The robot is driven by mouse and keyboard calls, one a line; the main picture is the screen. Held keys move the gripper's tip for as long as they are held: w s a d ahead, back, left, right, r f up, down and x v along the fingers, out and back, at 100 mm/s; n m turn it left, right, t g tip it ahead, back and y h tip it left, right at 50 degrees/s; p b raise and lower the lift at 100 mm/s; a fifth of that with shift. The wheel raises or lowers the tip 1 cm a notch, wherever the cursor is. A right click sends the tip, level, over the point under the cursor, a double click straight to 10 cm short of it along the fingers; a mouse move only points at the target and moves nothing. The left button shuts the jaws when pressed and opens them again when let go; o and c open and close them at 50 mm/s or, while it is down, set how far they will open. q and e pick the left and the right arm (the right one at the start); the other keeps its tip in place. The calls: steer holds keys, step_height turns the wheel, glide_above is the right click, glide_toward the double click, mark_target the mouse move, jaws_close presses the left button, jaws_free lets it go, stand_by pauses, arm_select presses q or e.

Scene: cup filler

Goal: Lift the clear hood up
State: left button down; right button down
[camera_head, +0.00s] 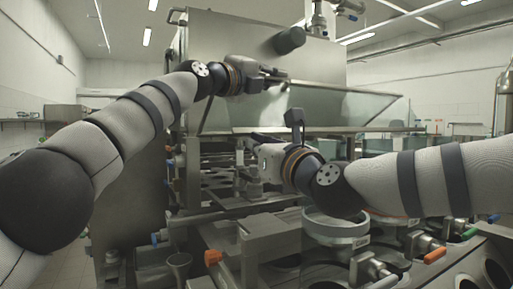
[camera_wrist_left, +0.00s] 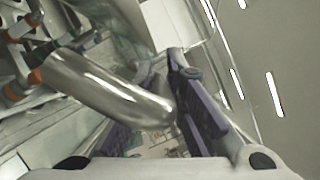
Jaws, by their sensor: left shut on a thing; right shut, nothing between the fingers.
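The clear hood (camera_head: 345,106) is a see-through panelled cover at the front of the steel machine, its upper edge reaching out to the right. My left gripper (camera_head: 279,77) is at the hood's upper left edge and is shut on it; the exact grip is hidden. In the left wrist view the dark fingers (camera_wrist_left: 185,105) are close up beside a shiny metal cylinder (camera_wrist_left: 105,88). My right gripper (camera_head: 262,148) is shut and empty, lower down, below the hood and in front of the machine's frame.
A steel cabinet (camera_head: 225,38) with a dark cylinder (camera_head: 290,40) stands behind and above my left gripper. Pipes and valves crowd the lower frame.

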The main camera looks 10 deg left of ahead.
arm_select(q)
steer(key=shift+s+d+r, duration=0.1)
steer(key=shift+r, duration=0.05)
arm_select(e)
steer(key=shift+d+r, duration=0.1)
steer(key=shift+r, duration=0.85)
arm_select(q)
steer(key=c, duration=1.7)
jaws_free()
steer(key=shift+o, duration=0.2)
arm_select(e)
steer(key=shift+f, duration=0.1)
